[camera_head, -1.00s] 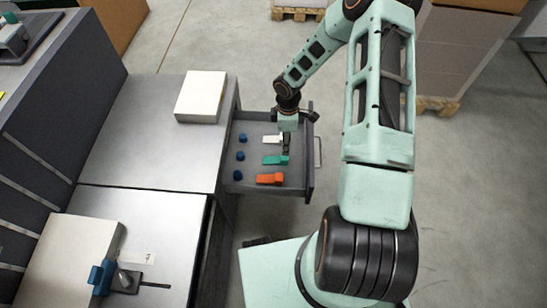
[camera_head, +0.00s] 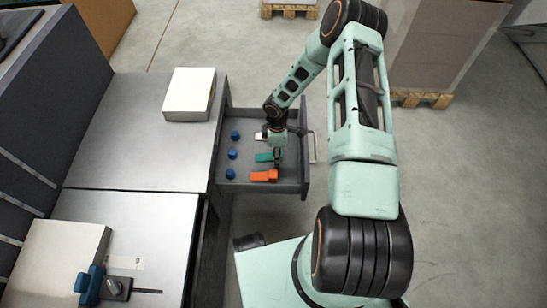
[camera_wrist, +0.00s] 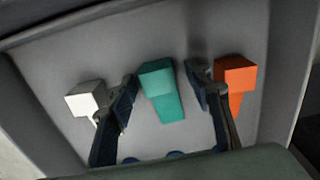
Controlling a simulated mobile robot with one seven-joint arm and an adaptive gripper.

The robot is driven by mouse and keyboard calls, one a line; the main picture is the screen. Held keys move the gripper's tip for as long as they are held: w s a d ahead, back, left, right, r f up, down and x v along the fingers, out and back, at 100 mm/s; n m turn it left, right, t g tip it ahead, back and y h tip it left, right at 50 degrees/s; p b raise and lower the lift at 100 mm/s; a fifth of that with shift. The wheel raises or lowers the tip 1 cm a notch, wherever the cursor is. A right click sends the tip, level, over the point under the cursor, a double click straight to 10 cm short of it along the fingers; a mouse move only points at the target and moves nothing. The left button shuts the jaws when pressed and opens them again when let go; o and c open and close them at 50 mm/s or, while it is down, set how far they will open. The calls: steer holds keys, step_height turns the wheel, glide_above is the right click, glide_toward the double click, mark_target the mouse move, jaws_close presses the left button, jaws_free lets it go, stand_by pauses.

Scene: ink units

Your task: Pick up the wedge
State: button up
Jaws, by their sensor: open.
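Three wedge-like blocks lie in a row in an open drawer (camera_head: 290,188): a white one (camera_head: 259,136), a teal one (camera_head: 263,157) and an orange one (camera_head: 262,176). My gripper (camera_head: 277,160) reaches down into the drawer over this row and partly hides the blocks. In the wrist view my gripper (camera_wrist: 161,80) is open, its fingers on either side of the teal wedge (camera_wrist: 164,95), holding nothing. The white wedge (camera_wrist: 86,98) lies outside the left finger. The orange wedge (camera_wrist: 236,80) lies just beside the right finger.
Several blue knobs (camera_head: 232,154) stand in the drawer left of the wedges. The drawer walls enclose the gripper closely. A white block (camera_head: 190,93) sits on the metal worktop (camera_head: 140,140). A blue clamp (camera_head: 92,285) is at the lower left.

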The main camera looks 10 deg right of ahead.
steer(key=shift+c, duration=0.5)
steer(key=shift+r, duration=0.1)
steer(key=c, duration=1.1)
steer(key=shift+c, duration=0.2)
steer(key=shift+r, duration=0.1)
steer(key=shift+r, duration=0.25)
step_height(320, 180, up, 2)
steer(key=shift+r+p, duration=0.15)
steer(key=shift+p, duration=0.6)
steer(key=s+r+p, duration=0.1)
steer(key=s+r, duration=0.9)
steer(key=s, duration=0.4)
steer(key=shift+a, duration=0.3)
